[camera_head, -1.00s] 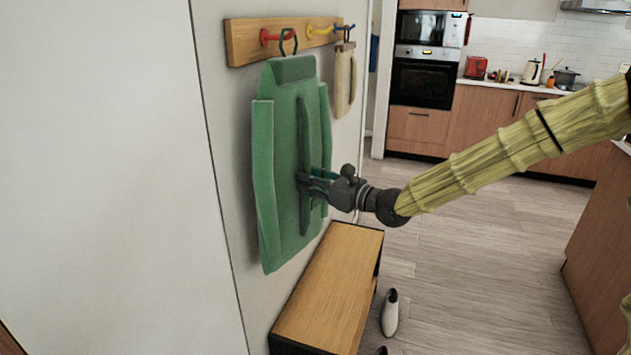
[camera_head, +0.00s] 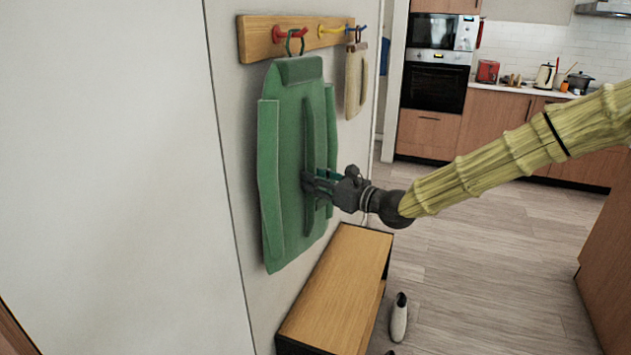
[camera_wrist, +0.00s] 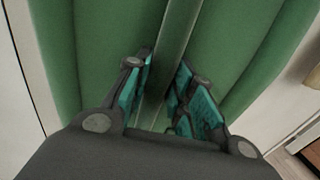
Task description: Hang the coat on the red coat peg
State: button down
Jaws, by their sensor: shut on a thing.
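The green coat (camera_head: 285,160) is upright against the wall, with its dark green loop (camera_head: 294,40) at the red coat peg (camera_head: 288,33). The loop overlaps the peg in the head view; I cannot tell for sure whether the peg passes through it. My gripper (camera_head: 312,184) is shut on the raised ridge down the coat's front. In the wrist view, the teal-padded fingers (camera_wrist: 160,90) sit on both sides of the ridge of the coat (camera_wrist: 90,45).
The wooden peg rail (camera_head: 258,41) also bears a yellow peg (camera_head: 332,30) and a blue peg. A beige hanging item (camera_head: 355,80) is right of the coat. A wooden bench (camera_head: 340,285) stands below, with a shoe (camera_head: 399,317) beside it. The floor to the right is clear.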

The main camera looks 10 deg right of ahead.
jog(key=c, duration=1.1)
grip_release()
jog(key=shift+c, duration=0.2)
